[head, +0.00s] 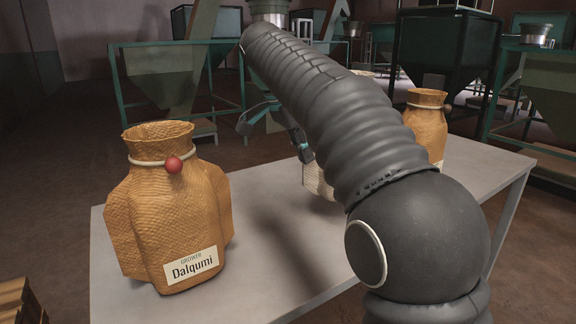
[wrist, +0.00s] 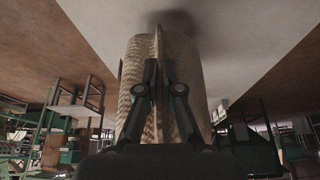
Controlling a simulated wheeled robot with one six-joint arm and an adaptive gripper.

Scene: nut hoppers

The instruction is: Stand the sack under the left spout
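A pale woven sack (head: 318,182) stands on the grey table behind my arm, which hides most of it in the head view. In the wrist view the sack (wrist: 190,60) fills the middle, with a thin upright seam. My gripper (wrist: 159,68) has its fingertips close together on either side of this seam, pinching it. In the head view my gripper reaches the sack's left side. A tan sack (head: 172,215) labelled "Dalqumi", with a red bead on its neck cord, stands at the table's left. Which spout is the left one I cannot tell.
Another tan sack (head: 427,125) stands at the right on the grey table (head: 262,205). Green-framed hoppers stand beyond, one at the left (head: 165,75) and a dark one (head: 447,45) at the right. A wooden crate (head: 20,300) shows at the lower left.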

